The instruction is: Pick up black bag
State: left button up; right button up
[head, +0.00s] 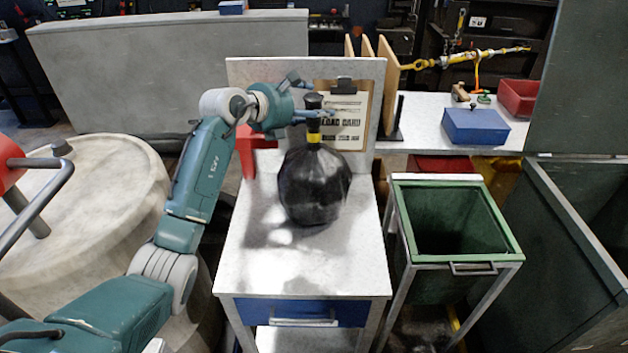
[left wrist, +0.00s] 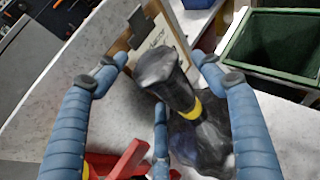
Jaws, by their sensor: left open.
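The black bag (head: 314,188) stands upright on the white worktop (head: 255,262), its neck gathered at the top by a yellow band (head: 314,137). My left gripper (head: 312,97) is at the neck, reaching in from the left. In the left wrist view, its blue fingers (left wrist: 163,72) are spread apart around the neck of the bag (left wrist: 200,140), with visible gaps beside it. The gripper is open and holds nothing. The bag's lower body is partly cut off in the left wrist view. My right gripper is not in view.
A clipboard (head: 343,118) leans on the back panel behind the bag. A red object (head: 247,150) stands left of the bag. A green open bin (head: 405,240) is right of the worktop. A larger dark green container (head: 570,215) stands farther right. The worktop's front is clear.

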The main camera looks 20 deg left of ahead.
pick_arm(q)
jog(key=shift+w+d+f, duration=0.1)
jog(key=shift+w+f, duration=0.1)
jog(key=shift+w, duration=0.1)
jog(key=shift+s, duration=0.1)
jog(key=shift+c, duration=1)
grip_shut()
jog(key=shift+r, duration=0.25)
jog(key=shift+f, duration=0.1)
